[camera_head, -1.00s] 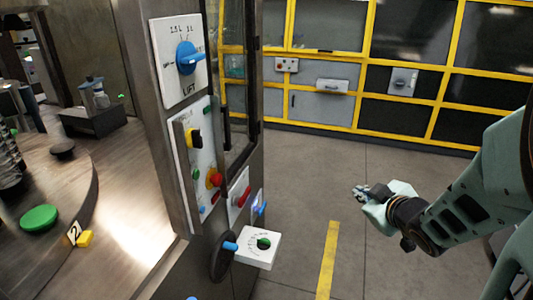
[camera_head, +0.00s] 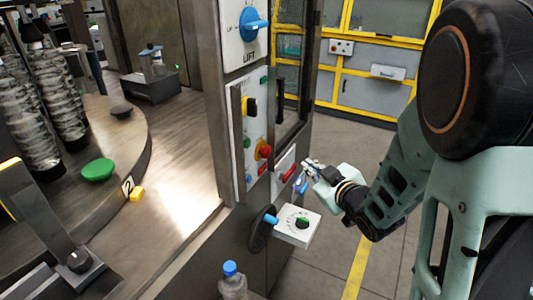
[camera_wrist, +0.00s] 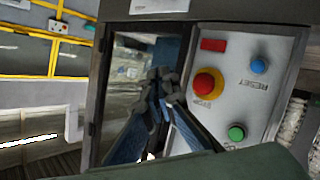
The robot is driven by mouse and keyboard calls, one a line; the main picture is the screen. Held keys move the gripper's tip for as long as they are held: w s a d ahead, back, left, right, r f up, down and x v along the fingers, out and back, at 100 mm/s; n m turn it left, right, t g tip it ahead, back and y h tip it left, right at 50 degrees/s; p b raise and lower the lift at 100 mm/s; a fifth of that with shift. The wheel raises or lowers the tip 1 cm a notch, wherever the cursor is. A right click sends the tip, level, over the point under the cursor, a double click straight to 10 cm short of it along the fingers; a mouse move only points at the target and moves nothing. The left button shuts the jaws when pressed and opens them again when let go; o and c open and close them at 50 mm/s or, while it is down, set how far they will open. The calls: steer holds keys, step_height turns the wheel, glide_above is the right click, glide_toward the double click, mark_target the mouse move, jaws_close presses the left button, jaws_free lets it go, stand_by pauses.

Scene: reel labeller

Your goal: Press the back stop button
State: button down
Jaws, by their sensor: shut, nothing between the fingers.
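In the wrist view, a red mushroom button on a yellow base (camera_wrist: 209,84), with a label that seems to read STOP, sits on a light grey panel (camera_wrist: 240,60). A blue RESET button (camera_wrist: 259,66) and a green button (camera_wrist: 236,133) share the panel. My gripper (camera_wrist: 163,85) is shut and empty, left of the red button, in front of a dark glossy surface. It looks apart from the button. In the head view, my gripper (camera_head: 310,168) is right of the machine column. A red button on yellow (camera_head: 264,151) shows there; I cannot tell if it is the same one.
A bottle with a blue cap (camera_head: 231,282) stands in front. Open floor lies toward the yellow-framed wall (camera_head: 370,93).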

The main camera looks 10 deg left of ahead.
mark_target(265, 151)
steer(key=w+a, duration=0.3)
steer(key=a, duration=0.5)
steer(key=shift+a, duration=0.15)
stand_by(1.5)
steer(key=shift+w+a+b, duration=0.15)
steer(key=shift+a+b, duration=0.25)
steer(key=shift+b, duration=0.1)
steer(key=shift+w+a+b, duration=0.15)
steer(key=shift+a+b, duration=0.15)
steer(key=shift+a, duration=0.15)
stand_by(0.7)
steer(key=shift+d, duration=0.1)
steer(key=shift+s+d+b, duration=0.3)
steer(key=shift+d, duration=0.45)
steer(key=shift+d, duration=0.1)
